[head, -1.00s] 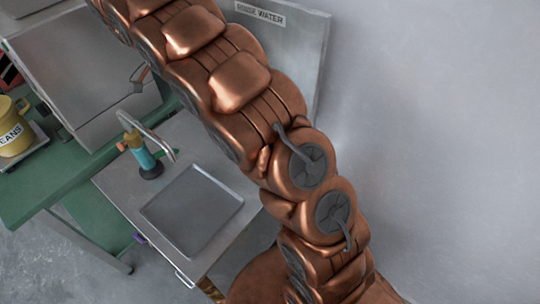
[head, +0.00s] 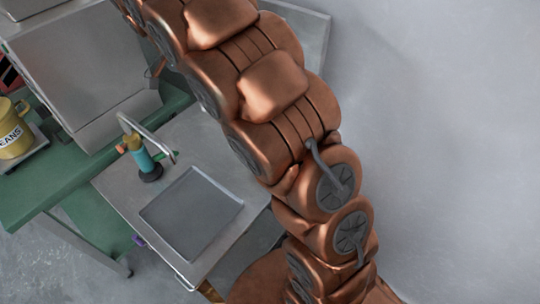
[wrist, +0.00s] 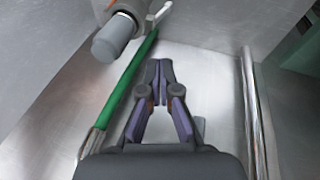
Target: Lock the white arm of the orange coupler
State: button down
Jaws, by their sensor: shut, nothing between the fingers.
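My gripper (wrist: 160,68) shows in the wrist view with its dark fingertips together, shut and empty. Ahead of it at the upper left is a grey cylinder (wrist: 112,38), with white parts (wrist: 132,9) behind it at the top edge. In the head view my copper arm crosses the picture, and my gripper is hidden or out of frame.
In the wrist view a green bar (wrist: 125,90) slants left of the fingers, and a metal rail (wrist: 250,110) runs on the right.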

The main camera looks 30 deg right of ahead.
jog(key=s+d+f+n+y, duration=0.1)
jog(key=s+n, duration=0.5)
jog(key=s, duration=1.2)
jog(key=s+d+f+n+y+p, duration=0.1)
jog(key=s+n, duration=0.5)
jog(key=s, duration=1.2)
jog(key=shift+f+y, duration=0.8)
jog(key=shift+y, duration=0.1)
